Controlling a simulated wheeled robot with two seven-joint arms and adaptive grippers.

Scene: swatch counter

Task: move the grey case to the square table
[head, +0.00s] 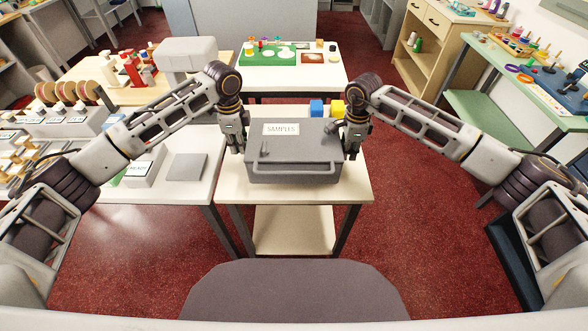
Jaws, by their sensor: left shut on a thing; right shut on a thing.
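The grey case (291,158) with a white "SAMPLES" label on its lid is over the small, squarish pale table (300,195) in front of me. I cannot tell whether its base touches the table top. My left gripper (236,148) is shut on the case's left side and my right gripper (352,150) is shut on its right side. The case looks level, with its front handle facing me. The gripped spots are partly hidden by the fingers.
A white counter (190,195) with a flat grey square (187,167) adjoins on the left. Another table (290,82) with coloured items stands behind. Open red floor (425,200) lies to the right.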

